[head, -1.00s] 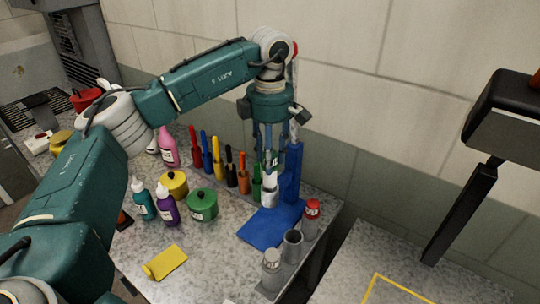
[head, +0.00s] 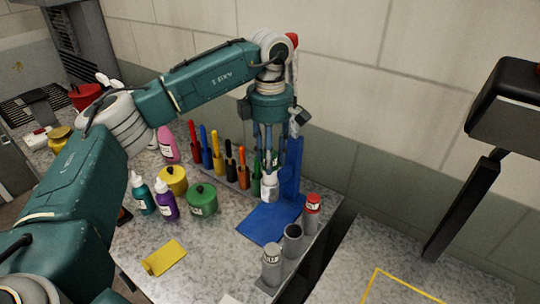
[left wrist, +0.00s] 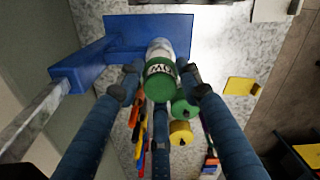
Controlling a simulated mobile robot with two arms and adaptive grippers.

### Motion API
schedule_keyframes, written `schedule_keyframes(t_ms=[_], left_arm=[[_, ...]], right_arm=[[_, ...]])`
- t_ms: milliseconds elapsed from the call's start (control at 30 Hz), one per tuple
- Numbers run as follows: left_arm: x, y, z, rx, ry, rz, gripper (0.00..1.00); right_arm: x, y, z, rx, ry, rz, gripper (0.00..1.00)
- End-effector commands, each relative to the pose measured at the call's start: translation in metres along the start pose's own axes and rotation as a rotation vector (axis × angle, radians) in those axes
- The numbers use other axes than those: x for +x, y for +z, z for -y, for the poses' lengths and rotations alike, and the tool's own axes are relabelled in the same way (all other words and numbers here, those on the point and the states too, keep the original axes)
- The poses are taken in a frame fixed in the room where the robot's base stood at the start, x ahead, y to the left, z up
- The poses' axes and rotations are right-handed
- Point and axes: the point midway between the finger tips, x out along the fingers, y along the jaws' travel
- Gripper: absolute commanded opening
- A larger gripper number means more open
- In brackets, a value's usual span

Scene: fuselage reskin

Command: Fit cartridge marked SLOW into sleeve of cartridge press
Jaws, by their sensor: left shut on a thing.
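My left gripper (head: 270,174) is shut on a pale cartridge with a green end (left wrist: 160,82). Upside-down lettering on the green end, in the left wrist view, appears to read SLOW. The cartridge body (head: 270,187) points down, roughly upright, over the blue cartridge press. The press has a flat blue base (head: 265,222) and an upright blue column (head: 291,178) just right of the gripper. The press also shows in the left wrist view (left wrist: 128,32). I cannot make out the sleeve apart from the cartridge, nor tell whether the cartridge is inside it. My right gripper is out of view.
A grey rack at the front right holds a grey-capped cartridge (head: 271,262), an empty dark-mouthed holder (head: 292,242) and a red-capped cartridge (head: 312,212). Several coloured tools, bottles and pots, including a green pot (head: 203,200), stand left.

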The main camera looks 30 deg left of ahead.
Motion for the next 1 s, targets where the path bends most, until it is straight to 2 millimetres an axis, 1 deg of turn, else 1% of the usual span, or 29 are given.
schedule_keyframes(t_ms=[1000], left_arm=[[0.021,0.000,0.000,0.000,0.000,0.000,0.08]], right_arm=[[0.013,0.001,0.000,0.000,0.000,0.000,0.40]])
